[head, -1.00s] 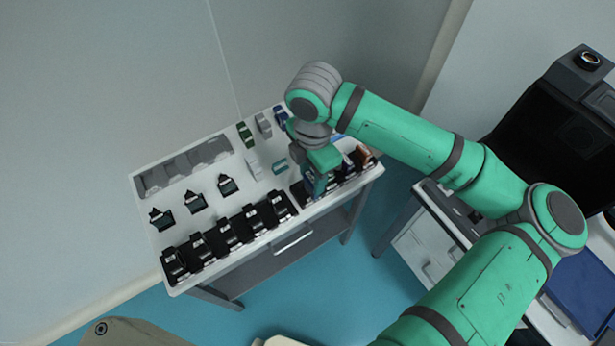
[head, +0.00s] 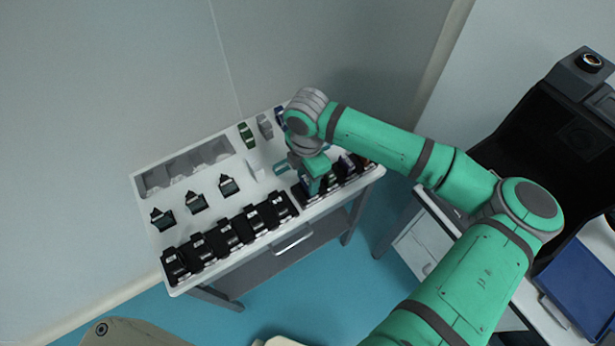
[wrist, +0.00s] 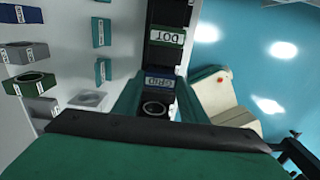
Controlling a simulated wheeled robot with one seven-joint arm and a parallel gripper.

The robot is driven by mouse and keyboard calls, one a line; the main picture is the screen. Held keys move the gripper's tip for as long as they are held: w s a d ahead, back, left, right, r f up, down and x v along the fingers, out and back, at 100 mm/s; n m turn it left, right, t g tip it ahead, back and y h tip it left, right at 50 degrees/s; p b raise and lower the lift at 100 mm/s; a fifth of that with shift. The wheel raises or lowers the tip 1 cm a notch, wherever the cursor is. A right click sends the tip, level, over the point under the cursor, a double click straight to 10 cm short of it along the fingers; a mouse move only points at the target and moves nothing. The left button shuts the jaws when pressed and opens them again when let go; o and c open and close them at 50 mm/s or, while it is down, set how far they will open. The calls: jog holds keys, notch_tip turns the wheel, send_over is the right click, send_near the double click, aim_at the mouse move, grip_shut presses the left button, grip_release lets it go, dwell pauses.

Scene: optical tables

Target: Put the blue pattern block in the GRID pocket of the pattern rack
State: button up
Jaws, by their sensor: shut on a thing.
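My gripper (head: 313,187) points down over the near right part of the white table, at the left end of the black pattern rack (head: 347,168). In the wrist view my gripper (wrist: 153,100) is shut on the blue pattern block, which is mostly hidden. A dark piece with a round ring (wrist: 154,108) shows between the fingers; I cannot tell whether it is block or pocket. Just beyond the fingertips is the blue GRID label (wrist: 160,82). The DOT label (wrist: 166,37) is on the adjoining pocket. How deep the block sits is hidden.
Several black holders (head: 229,232) line the table's front edge left of the rack. Green and grey blocks (head: 246,134) stand toward the back. Small dark pieces (head: 196,202) and a grey tray (head: 150,180) lie to the left. A second table stands at the right.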

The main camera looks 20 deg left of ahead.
jog(key=shift+f, duration=0.15)
jog(key=o, duration=1.1)
